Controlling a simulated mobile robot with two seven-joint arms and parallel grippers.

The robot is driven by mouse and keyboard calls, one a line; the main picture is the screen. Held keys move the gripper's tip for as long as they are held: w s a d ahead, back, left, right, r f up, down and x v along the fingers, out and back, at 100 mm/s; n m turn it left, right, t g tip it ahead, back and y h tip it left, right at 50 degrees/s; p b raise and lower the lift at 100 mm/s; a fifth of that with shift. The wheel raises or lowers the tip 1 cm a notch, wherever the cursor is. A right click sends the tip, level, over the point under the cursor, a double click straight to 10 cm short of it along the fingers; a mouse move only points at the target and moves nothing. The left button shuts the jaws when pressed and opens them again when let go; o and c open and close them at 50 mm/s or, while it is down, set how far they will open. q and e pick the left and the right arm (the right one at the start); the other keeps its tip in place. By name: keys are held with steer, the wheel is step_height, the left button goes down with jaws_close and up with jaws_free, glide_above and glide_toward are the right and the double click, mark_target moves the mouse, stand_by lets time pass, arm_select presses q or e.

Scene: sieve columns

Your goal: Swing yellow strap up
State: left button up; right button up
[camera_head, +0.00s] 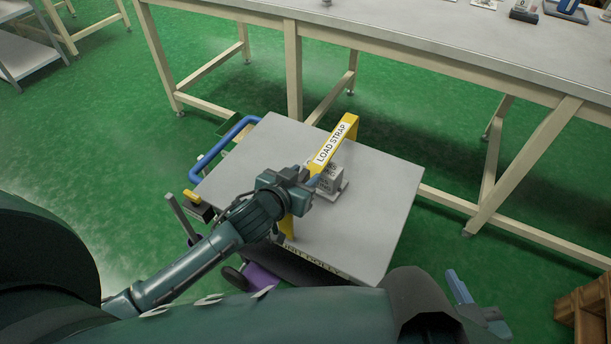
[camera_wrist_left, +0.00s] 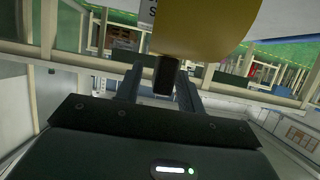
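The yellow strap (camera_head: 338,142), lettered LOAD STRAP, arches over a grey block (camera_head: 330,184) on the grey dolly top (camera_head: 385,190). Its top bar is raised above the block. My left gripper (camera_head: 311,181) is at the near part of the strap, beside the block. In the left wrist view the strap's yellow surface (camera_wrist_left: 205,30) is close in front of the fingers (camera_wrist_left: 160,88). A dark bar (camera_wrist_left: 167,74) sits between the fingers, with a gap on the left side. My right gripper (camera_head: 473,300) is low at right, partly hidden by my arm, away from the strap.
The dolly has a blue handle (camera_head: 222,147) at its left. A long table (camera_head: 420,40) stands behind it with small items on top. A wooden crate (camera_head: 588,315) is at the lower right.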

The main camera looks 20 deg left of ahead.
arm_select(q)
steer(key=shift+x, duration=0.8)
steer(key=shift+c, duration=0.2)
jaws_close()
